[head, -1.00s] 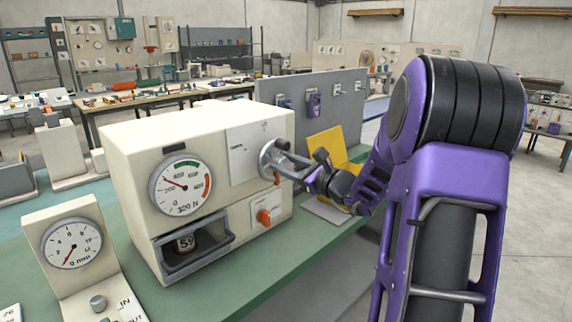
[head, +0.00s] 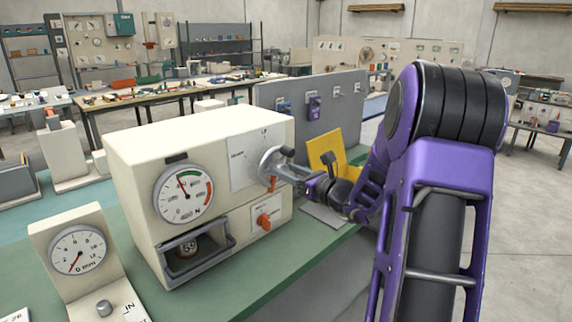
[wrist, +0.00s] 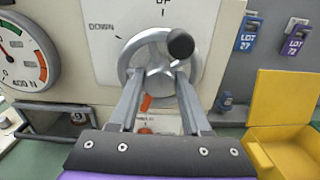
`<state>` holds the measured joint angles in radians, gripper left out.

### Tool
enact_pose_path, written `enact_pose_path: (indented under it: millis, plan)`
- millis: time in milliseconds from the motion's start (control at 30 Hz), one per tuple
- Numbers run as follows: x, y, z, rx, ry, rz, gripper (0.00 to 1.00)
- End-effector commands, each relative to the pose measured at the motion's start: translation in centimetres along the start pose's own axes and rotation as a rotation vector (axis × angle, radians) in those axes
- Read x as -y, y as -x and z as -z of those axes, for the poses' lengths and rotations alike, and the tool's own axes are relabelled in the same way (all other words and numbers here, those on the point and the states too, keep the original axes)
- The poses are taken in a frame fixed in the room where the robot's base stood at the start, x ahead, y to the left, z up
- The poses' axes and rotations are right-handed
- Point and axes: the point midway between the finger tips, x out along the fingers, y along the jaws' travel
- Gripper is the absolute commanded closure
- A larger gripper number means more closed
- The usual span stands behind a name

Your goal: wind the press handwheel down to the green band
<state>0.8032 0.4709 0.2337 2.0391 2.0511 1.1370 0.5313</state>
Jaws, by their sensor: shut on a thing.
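The cream press box (head: 135,200) stands on a green bench. Its round dial (head: 184,194) has a green band at the top and a red band at the right. The needle leans up and slightly left, near the left end of the green band. My gripper (wrist: 161,78) is shut on the middle of the wheel, one finger at each side. The exact contact is partly hidden.
An orange switch (head: 264,222) sits below the handwheel. A yellow bin (wrist: 282,112) and a grey panel with tagged locks (wrist: 298,37) are at the right. A second dial gauge (head: 77,250) stands at front left. A numbered item (head: 187,246) sits in the press opening.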

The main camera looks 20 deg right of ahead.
Motion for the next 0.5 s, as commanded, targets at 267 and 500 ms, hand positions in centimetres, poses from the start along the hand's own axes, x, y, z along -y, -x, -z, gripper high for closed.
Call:
enact_pose_path:
  millis: [267, 500]
  plan:
    - [0.08, 0.01, -0.15, 0.000, -0.135, 0.001, 1.00]
    - [0.11, 0.01, -0.04, 0.000, -0.177, 0.001, 1.00]
